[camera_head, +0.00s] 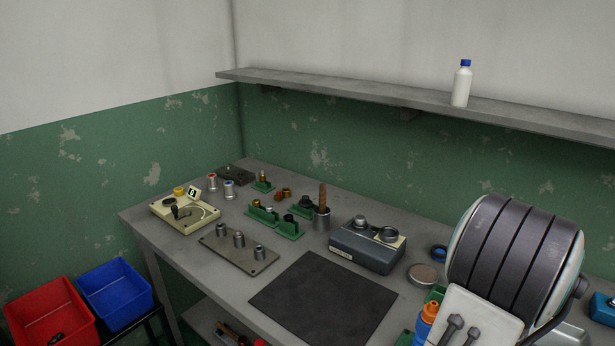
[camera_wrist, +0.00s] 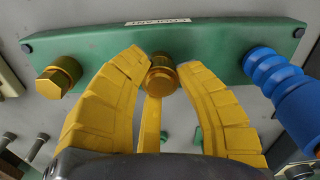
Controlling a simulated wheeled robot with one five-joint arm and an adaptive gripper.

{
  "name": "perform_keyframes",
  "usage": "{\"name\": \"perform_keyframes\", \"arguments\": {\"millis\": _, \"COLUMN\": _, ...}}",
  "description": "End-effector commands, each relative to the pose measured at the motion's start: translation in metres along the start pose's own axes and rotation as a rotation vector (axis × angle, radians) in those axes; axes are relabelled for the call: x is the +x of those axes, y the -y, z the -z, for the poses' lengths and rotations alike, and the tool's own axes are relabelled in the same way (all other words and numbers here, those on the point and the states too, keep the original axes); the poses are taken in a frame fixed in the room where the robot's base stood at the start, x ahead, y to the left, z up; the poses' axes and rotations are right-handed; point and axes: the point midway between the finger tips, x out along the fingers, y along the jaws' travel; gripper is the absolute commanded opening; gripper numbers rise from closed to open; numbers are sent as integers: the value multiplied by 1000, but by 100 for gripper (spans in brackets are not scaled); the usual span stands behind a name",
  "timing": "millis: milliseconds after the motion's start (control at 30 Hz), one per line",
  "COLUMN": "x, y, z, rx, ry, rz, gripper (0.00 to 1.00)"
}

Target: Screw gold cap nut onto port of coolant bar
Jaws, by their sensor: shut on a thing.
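The coolant bar (camera_wrist: 210,45) is a green bar with an upside-down "COOLANT" label (camera_wrist: 163,21), running across the top of the wrist view. The gold cap nut (camera_wrist: 161,78) is at the bar's middle, between the yellow fingertips of my gripper (camera_wrist: 162,72). The fingers are shut on it from left and right. The nut appears in line with the middle port, which is hidden behind it; I cannot tell how far it is threaded. Another gold hex fitting (camera_wrist: 58,78) is at the bar's left end. A blue ribbed fitting (camera_wrist: 275,78) is at the right end. My gripper is hidden in the head view.
In the head view, a dark mat (camera_head: 322,298), a grey device (camera_head: 366,250) and a plate with metal posts (camera_head: 238,256) are on the bench. Red (camera_head: 48,312) and blue (camera_head: 115,292) bins stand left. A shelf (camera_head: 400,98) with a white bottle (camera_head: 461,86) runs behind.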

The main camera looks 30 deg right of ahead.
Motion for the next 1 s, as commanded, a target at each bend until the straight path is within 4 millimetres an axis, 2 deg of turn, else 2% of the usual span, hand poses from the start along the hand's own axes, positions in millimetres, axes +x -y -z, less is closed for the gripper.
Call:
{"name": "perform_keyframes", "arguments": {"millis": 467, "x": 2, "y": 0, "z": -1, "rx": 54, "ry": 5, "rz": 2, "gripper": 4}}
{"name": "perform_keyframes", "arguments": {"millis": 800, "x": 2, "y": 0, "z": -1, "rx": 356, "ry": 5, "rz": 1, "gripper": 4}}
{"name": "perform_keyframes", "arguments": {"millis": 1000, "x": 2, "y": 0, "z": -1, "rx": 469, "ry": 5, "rz": 1, "gripper": 4}}
